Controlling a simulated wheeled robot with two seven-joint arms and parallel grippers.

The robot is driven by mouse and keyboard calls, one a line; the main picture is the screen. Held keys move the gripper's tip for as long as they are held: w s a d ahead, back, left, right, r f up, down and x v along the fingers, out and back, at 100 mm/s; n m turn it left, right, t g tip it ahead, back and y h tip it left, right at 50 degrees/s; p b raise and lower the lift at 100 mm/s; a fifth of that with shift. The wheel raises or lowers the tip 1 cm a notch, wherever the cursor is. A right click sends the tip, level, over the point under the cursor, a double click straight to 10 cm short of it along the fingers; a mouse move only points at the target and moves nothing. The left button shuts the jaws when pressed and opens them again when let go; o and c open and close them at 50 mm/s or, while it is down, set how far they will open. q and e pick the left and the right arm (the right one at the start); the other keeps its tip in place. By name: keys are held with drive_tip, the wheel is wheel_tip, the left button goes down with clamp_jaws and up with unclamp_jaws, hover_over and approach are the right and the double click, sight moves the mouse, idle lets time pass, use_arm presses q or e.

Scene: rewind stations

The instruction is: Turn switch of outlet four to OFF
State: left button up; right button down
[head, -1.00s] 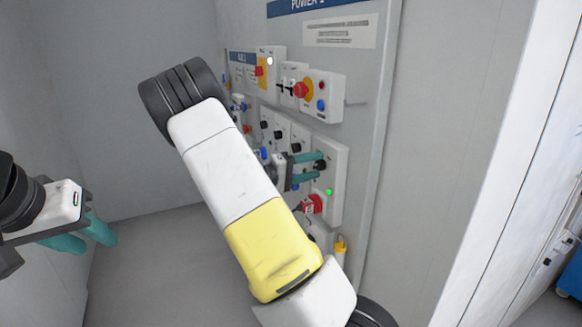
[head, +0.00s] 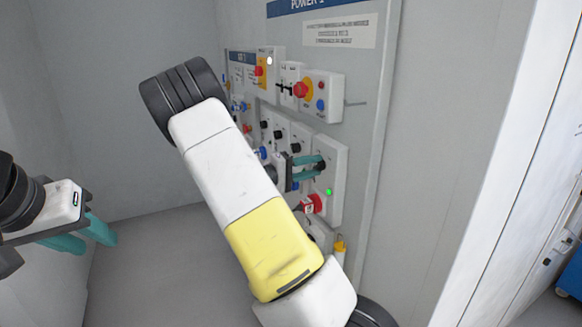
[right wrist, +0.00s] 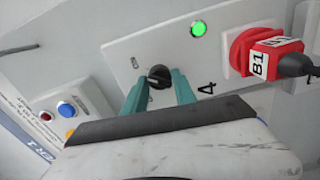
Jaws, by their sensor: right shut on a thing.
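The switch knob of outlet four (right wrist: 158,74) is a black rotary knob on a light grey box (right wrist: 118,52) with a printed "4". A green lamp (right wrist: 198,28) on that box is lit, and it also shows in the head view (head: 329,192). My right gripper (right wrist: 159,84) has its teal fingers shut on the knob, one on each side. In the head view my right gripper (head: 310,167) reaches the box from the left. The marks around the knob are too small to read. My left gripper (head: 84,236) hangs empty at the far left, its fingers apart.
A red plug labelled B1 (right wrist: 265,57) sits in the outlet beside the knob. Boxes with a red knob (head: 300,90) and blue buttons are above. More black switches (head: 278,134) lie to the left. My right arm covers part of the panel.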

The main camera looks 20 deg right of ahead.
drive_tip(key=n, duration=0.4)
drive_tip(key=shift+f, duration=0.1)
drive_tip(key=n, duration=0.8)
drive_tip(key=shift+n, duration=2.1)
drive_tip(key=c, duration=1)
unclamp_jaws()
